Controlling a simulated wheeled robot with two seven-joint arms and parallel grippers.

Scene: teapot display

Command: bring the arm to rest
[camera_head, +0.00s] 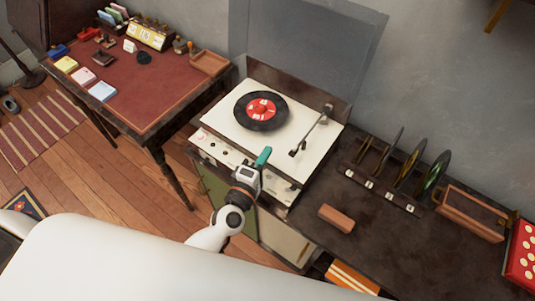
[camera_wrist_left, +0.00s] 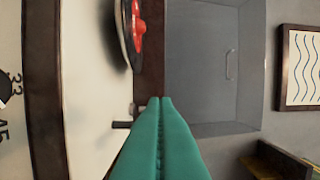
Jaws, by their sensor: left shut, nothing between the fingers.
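My left gripper (camera_head: 263,157) has teal fingers and is over the front edge of a record player (camera_head: 228,118). Its fingers are shut together with nothing between them; they also show in the left wrist view (camera_wrist_left: 160,108). My white left arm comes up from the bottom of the head view. A black record with a red label (camera_head: 261,110) lies on the player. The tonearm (camera_head: 312,130) is to the right of the record, apart from it. My right gripper is not in view.
The player stands on a dark cabinet (camera_head: 390,250). A record rack (camera_head: 385,185), a brown block (camera_head: 337,218) and a wooden box (camera_head: 468,213) stand to the right. A red-topped desk (camera_head: 140,90) with small items is at left. The raised clear lid (camera_head: 300,40) is behind the player.

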